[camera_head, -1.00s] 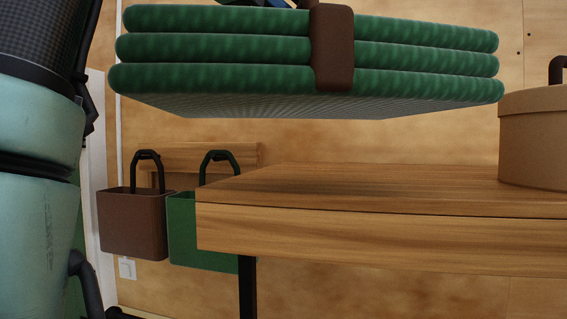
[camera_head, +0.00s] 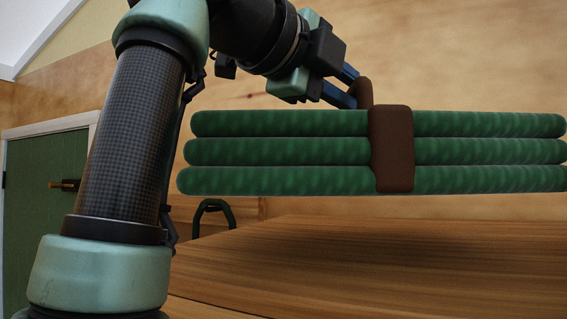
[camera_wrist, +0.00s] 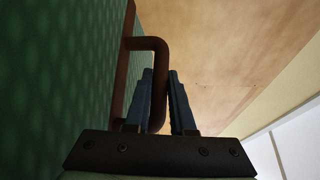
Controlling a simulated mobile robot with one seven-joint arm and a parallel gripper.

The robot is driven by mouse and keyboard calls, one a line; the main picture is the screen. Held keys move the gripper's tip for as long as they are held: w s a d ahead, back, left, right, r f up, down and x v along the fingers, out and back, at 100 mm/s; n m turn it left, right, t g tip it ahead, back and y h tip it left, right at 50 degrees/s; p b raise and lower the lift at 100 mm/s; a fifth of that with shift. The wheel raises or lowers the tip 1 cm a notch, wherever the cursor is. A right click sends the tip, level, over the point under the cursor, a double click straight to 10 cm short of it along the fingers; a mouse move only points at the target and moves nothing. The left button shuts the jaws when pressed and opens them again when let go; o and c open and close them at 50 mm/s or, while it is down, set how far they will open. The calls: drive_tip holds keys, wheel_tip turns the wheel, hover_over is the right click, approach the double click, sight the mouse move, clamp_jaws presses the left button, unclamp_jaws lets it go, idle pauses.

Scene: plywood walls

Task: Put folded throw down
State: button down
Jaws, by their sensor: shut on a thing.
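The folded throw (camera_head: 280,152) is green, in three stacked layers, with a brown strap (camera_head: 392,150) around it. It hangs level above the wooden table (camera_head: 380,245), with its underside apart from the top as far as I can see. My gripper (camera_head: 352,88) is at the throw's upper side, shut on the brown handle of the strap. In the wrist view my gripper's fingers (camera_wrist: 160,95) close around the brown handle (camera_wrist: 150,45), and the green throw (camera_wrist: 60,80) fills the left side.
The visible tabletop below the throw is bare. A green door (camera_head: 45,200) stands at the far left, and a plywood wall (camera_head: 480,60) is behind.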

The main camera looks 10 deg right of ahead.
drive_tip(key=shift+w+d+f, duration=0.15)
drive_tip(key=shift+f, duration=1.35)
wheel_tip(320, 180, down, 2)
drive_tip(key=shift+f+p, duration=0.15)
drive_tip(key=shift+p, duration=0.45)
drive_tip(key=shift+f, duration=0.65)
drive_tip(key=shift+f, duration=0.2)
drive_tip(key=c, duration=0.8)
unclamp_jaws()
drive_tip(key=shift+o, duration=0.2)
